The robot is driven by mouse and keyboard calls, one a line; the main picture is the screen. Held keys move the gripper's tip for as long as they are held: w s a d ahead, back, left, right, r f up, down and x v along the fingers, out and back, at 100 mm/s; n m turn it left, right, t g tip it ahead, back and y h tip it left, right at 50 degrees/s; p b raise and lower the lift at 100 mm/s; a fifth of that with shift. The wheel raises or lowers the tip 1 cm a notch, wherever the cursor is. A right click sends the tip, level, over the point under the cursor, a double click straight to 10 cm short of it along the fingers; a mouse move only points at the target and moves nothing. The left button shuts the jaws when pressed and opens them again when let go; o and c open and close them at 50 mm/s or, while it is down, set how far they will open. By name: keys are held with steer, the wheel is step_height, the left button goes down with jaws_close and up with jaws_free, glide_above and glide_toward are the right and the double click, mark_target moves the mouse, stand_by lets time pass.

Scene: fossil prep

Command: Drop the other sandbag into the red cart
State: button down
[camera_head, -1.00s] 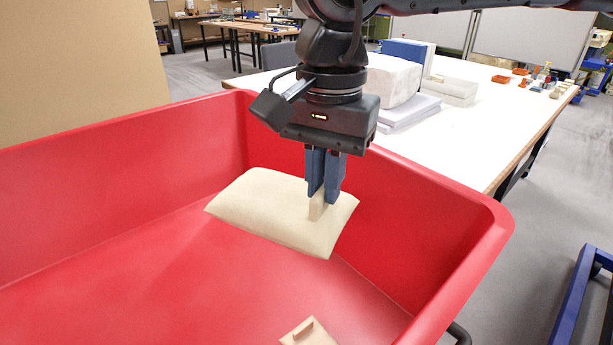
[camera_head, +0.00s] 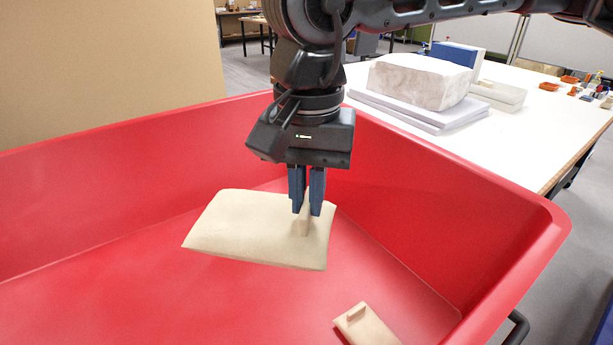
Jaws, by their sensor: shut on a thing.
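My gripper (camera_head: 306,208) is shut on the raised tab of a beige sandbag (camera_head: 240,230). The sandbag hangs slightly tilted inside the outline of the red cart (camera_head: 440,215), and the cart floor shows below and around it. I see no contact between the bag and the cart walls. A second beige sandbag (camera_head: 368,328) with a similar tab lies on the cart floor at the bottom of the picture, partly cut off by the frame edge.
A white table (camera_head: 530,130) stands behind the cart at right. It bears a pale stone block (camera_head: 418,82) on flat slabs, a grey-white tray (camera_head: 500,95) and small items. A tan panel (camera_head: 100,70) stands behind the cart at left. The cart floor at left is clear.

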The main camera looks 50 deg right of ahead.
step_height(320, 180, down, 43)
steer(key=shift+f, duration=0.15)
stand_by(1.6)
steer(key=c, duration=1.1)
jaws_free()
steer(key=shift+d, duration=0.1)
steer(key=shift+f, duration=0.1)
step_height(320, 180, up, 12)
steer(key=shift+s, duration=0.1)
stand_by(0.6)
